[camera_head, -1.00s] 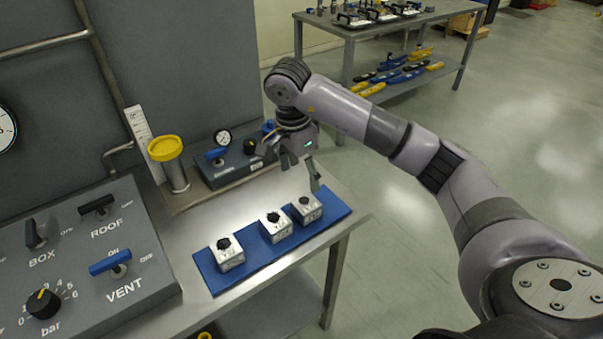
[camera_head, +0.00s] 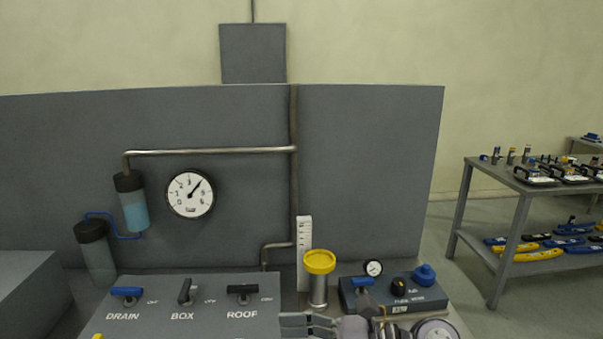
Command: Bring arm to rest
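My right gripper (camera_head: 308,325) shows at the bottom edge of the head view, pointing left, in front of the right end of the control panel. It is partly cut off, so whether its fingers are open or shut cannot be told. Part of my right arm (camera_head: 436,329) shows to its right. My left gripper is not in view.
The control panel (camera_head: 212,316) has DRAIN, BOX and ROOF switches. A yellow-capped cylinder (camera_head: 319,263) and a small valve box (camera_head: 398,298) stand close behind my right gripper. A gauge (camera_head: 190,194) hangs on the grey back wall. A shelf table (camera_head: 508,216) stands right.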

